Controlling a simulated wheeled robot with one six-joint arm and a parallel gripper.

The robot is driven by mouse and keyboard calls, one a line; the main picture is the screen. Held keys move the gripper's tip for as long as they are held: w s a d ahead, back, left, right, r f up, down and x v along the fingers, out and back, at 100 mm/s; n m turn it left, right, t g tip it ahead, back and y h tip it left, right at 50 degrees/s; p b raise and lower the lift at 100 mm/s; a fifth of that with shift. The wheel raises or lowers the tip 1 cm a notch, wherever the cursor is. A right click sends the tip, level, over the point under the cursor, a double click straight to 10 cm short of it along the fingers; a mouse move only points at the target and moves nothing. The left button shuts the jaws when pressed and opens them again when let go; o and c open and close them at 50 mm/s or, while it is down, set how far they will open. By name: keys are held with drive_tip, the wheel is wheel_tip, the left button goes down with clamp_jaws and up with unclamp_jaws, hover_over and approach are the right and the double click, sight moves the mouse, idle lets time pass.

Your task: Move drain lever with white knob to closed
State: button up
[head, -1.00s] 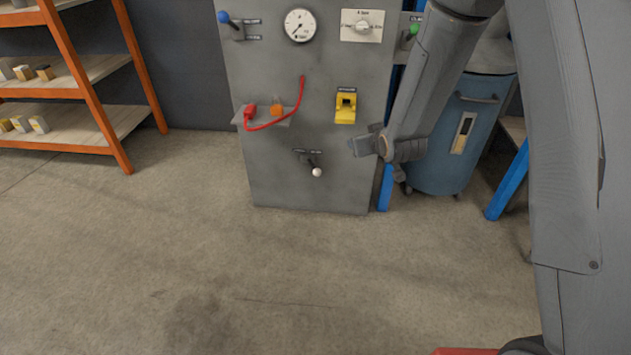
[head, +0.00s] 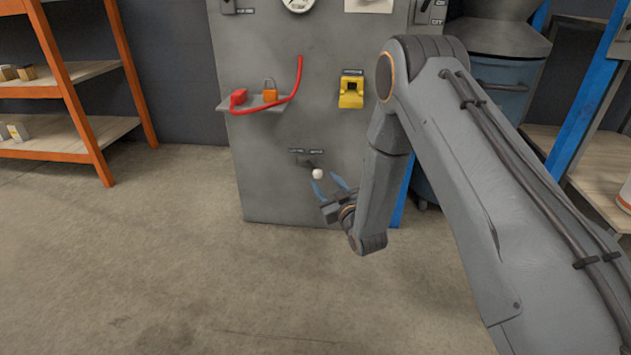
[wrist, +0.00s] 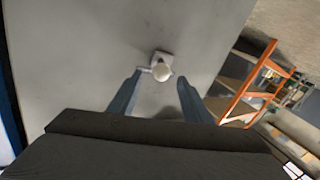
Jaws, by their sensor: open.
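The drain lever's white knob (head: 317,174) shows low on the grey panel (head: 275,190) in the head view. Its dark base sits just above it, under small labels too small to read. In the wrist view the white knob (wrist: 161,73) is ahead, near the middle. My gripper (head: 330,184) is open just below and in front of the knob. Its two blue-grey fingers also show in the wrist view (wrist: 155,88), one on each side of the knob's lower edge. I cannot tell whether a finger touches the knob. Nothing is held.
Above the lever, the panel carries a yellow device (head: 351,92), an orange padlock (head: 270,92) and a red cable (head: 297,82) by a small shelf. Orange shelving (head: 75,105) stands at the left. The floor (head: 200,270) in front is clear.

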sight(315, 169)
drive_tip(key=shift+b+x, duration=1.95)
drive_tip(key=shift+x, duration=1.95)
drive_tip(key=shift+f, duration=0.1)
clamp_jaws()
